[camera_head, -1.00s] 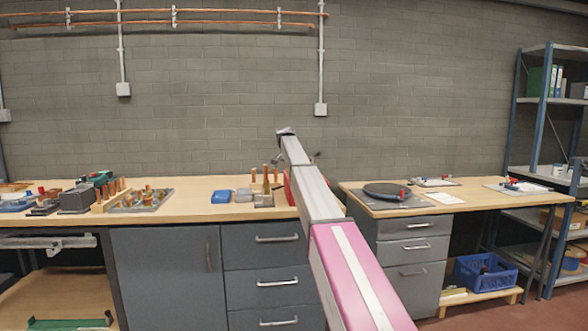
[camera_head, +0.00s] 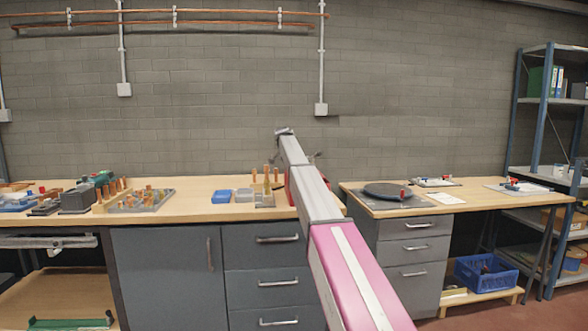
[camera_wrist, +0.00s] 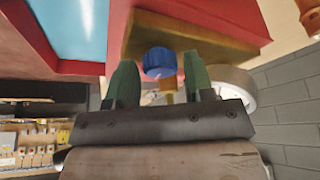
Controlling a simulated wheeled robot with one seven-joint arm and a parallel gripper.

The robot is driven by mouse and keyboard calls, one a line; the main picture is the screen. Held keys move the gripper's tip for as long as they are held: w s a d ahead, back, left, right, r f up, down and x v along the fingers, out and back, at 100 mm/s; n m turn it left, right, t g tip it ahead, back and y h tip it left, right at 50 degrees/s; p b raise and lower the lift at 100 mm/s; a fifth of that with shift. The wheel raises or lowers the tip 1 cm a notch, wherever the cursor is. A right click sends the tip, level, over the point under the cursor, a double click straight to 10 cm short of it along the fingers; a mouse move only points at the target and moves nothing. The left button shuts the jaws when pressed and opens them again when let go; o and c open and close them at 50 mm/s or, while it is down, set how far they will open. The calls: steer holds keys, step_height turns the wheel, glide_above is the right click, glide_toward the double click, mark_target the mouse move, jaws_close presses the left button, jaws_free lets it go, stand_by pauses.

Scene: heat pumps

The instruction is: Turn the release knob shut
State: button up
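A blue round knob (camera_wrist: 159,62) on a brass-coloured stem shows in the wrist view, below a tan block (camera_wrist: 190,38) on a red-framed unit (camera_wrist: 55,65). I cannot tell for sure that it is the release knob. My gripper (camera_wrist: 159,64) has two green fingers, one on each side of the knob, with small gaps showing. It looks open. In the head view my arm covers most of the red unit (camera_head: 291,188), and the knob and gripper fingers are hidden.
The left workbench (camera_head: 190,205) holds a blue box (camera_head: 221,196), a rack of copper fittings and tools. A round dark plate (camera_head: 386,190) lies on the right bench. A round pale part (camera_wrist: 234,82) is close beside the right finger. The grey brick wall stands behind.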

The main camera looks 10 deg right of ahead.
steer(key=shift+o, duration=0.5)
steer(key=shift+n, duration=0.3)
